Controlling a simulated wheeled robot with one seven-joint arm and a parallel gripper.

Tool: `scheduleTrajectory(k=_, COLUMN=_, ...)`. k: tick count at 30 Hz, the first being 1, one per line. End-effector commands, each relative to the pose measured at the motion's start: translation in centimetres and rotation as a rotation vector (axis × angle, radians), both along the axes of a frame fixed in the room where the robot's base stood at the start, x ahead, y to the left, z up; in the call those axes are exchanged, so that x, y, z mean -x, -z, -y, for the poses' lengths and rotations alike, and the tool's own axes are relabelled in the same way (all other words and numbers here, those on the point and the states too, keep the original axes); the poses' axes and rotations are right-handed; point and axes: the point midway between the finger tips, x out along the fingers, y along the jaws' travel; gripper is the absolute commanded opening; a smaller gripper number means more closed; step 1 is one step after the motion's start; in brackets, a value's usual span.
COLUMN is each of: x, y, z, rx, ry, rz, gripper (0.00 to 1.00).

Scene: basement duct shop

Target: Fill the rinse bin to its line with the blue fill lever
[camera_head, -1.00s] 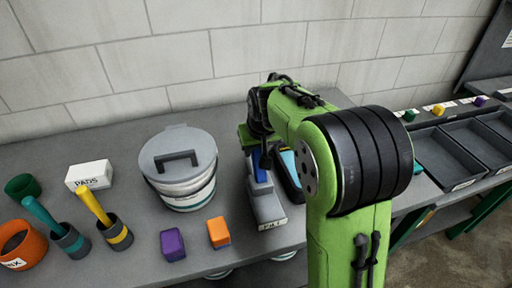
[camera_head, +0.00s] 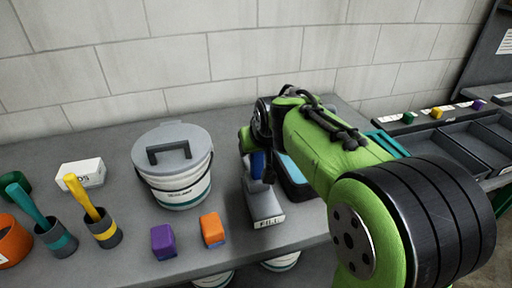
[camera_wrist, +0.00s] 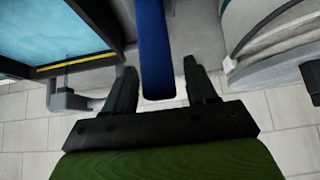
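The blue fill lever (camera_head: 258,164) stands on a grey housing (camera_head: 265,207) labelled FILL. In the wrist view the lever (camera_wrist: 155,50) runs down between the two dark fingers of my gripper (camera_wrist: 160,72), with a gap visible on each side. My gripper is open around it; in the head view my arm partly hides the gripper. The dark rinse bin (camera_head: 300,186) is right of the housing, partly behind my arm. In the wrist view pale blue water (camera_wrist: 35,30) lies in it, with a yellow line (camera_wrist: 75,64) near the water's edge; the exact level is unclear.
A lidded white bucket (camera_head: 180,188) stands close left of the housing. Purple (camera_head: 163,242) and orange (camera_head: 212,230) blocks lie in front. Two cups with handles (camera_head: 103,230) and a white box (camera_head: 80,174) are farther left. Grey trays (camera_head: 450,157) are at right.

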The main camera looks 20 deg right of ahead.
Motion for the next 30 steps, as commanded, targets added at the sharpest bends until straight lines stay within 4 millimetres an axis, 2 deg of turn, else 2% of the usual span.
scheduleTrajectory(k=7, x=0.0, y=0.0, z=0.0, rx=0.000, ry=0.000, rz=0.001, gripper=0.57)
scheduleTrajectory(k=10, x=0.4, y=-0.8, z=0.0, rx=0.000, ry=0.000, rz=0.004, gripper=0.57)
scheduleTrajectory(k=14, x=2.1, y=-3.3, z=0.0, rx=-0.001, ry=-0.001, rz=0.007, gripper=0.57)
scheduleTrajectory(k=24, x=7.9, y=-10.7, z=0.0, rx=0.001, ry=-0.001, rz=0.005, gripper=0.57)
scheduleTrajectory(k=30, x=9.5, y=-12.5, z=0.0, rx=0.000, ry=0.000, rz=0.001, gripper=0.57)
